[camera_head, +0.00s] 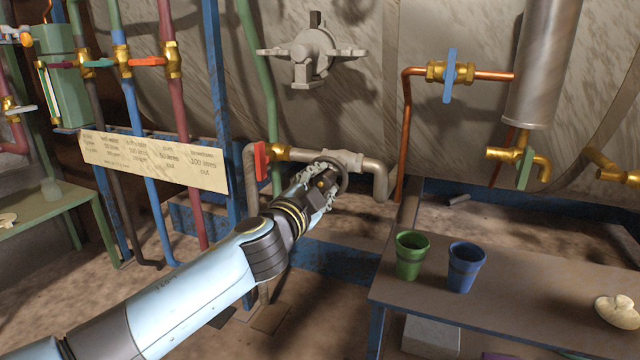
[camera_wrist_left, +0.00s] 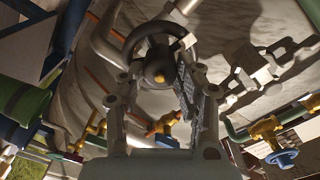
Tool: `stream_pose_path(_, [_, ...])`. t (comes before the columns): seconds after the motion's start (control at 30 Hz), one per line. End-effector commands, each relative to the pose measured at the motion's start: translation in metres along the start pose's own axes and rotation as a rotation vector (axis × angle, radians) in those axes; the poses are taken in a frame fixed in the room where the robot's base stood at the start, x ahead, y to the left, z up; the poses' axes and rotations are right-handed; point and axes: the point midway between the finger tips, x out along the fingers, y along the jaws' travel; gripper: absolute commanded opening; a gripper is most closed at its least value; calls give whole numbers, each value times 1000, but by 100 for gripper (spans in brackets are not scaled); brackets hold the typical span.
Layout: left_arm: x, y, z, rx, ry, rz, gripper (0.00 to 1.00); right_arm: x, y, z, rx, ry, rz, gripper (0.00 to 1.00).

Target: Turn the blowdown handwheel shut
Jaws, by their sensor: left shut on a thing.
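The blowdown handwheel (camera_head: 344,180) is a dark ring on the grey pipe at the middle of the head view, mostly hidden behind my left gripper (camera_head: 328,184). In the left wrist view the handwheel (camera_wrist_left: 158,70) shows as a dark round rim with a spoke and a brass-coloured hub. My left gripper (camera_wrist_left: 165,88) has one finger on each side of the wheel and is shut on it. Exact finger contact on the rim is hard to make out. My right gripper is not in view.
A red-handled valve (camera_head: 261,160) sits close left of the wheel on the same pipe. A copper pipe (camera_head: 405,135) rises to its right. A bench (camera_head: 500,310) at right holds a green cup (camera_head: 410,255) and a blue cup (camera_head: 465,266). A paper sign (camera_head: 150,162) hangs at left.

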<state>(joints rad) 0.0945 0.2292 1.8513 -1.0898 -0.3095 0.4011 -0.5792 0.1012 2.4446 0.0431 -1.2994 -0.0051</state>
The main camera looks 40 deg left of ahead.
Motion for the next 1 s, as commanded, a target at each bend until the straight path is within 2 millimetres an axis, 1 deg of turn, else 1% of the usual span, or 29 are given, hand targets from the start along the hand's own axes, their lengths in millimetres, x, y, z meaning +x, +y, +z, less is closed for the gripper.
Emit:
stream_pose_path(0.63, [0,2,0,612,1,2,2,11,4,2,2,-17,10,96])
stream_pose_path(1.0, [-1,4,1,963,1,3,2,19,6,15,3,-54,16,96])
